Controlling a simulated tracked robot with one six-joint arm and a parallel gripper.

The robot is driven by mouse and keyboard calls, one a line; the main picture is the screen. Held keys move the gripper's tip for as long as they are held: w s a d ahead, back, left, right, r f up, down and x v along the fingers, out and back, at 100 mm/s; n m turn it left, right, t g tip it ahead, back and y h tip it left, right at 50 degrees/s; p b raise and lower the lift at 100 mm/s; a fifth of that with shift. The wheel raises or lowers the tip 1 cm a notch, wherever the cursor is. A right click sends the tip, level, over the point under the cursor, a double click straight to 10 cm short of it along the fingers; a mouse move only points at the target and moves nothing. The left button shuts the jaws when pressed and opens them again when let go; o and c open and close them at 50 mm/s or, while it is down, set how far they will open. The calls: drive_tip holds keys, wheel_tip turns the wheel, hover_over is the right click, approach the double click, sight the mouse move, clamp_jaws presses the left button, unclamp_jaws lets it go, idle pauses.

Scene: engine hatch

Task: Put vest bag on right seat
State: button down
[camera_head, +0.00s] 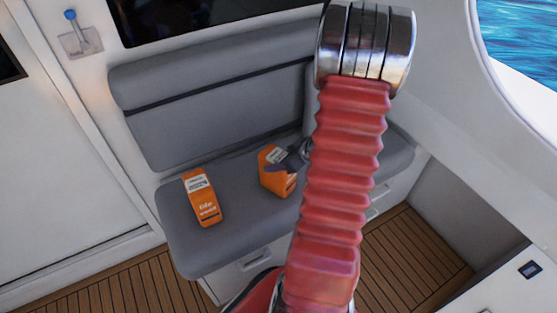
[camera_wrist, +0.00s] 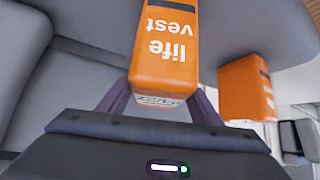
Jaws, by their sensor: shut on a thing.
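An orange vest bag (camera_head: 275,178) is in my gripper (camera_head: 289,160), over the middle of the grey bench seat (camera_head: 235,240). In the wrist view this bag (camera_wrist: 165,48), with white "life vest" lettering, sits between the two dark fingers of my gripper (camera_wrist: 163,104). I cannot tell whether its lower end touches the cushion. A second orange vest bag (camera_head: 203,198) lies on the left part of the seat, apart from the first; it also shows at the right in the wrist view (camera_wrist: 246,88). My red arm hides part of the seat's right side.
A grey backrest (camera_head: 210,100) stands behind the seat. The cushion's right end (camera_head: 392,152) shows bare beside my arm. A white wall with a window opening (camera_head: 520,40) bounds the right side. Wooden slatted floor (camera_head: 415,255) lies in front.

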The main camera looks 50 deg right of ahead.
drive_tip(key=c, duration=0.6)
unclamp_jaws()
drive_tip(key=v, duration=1.2)
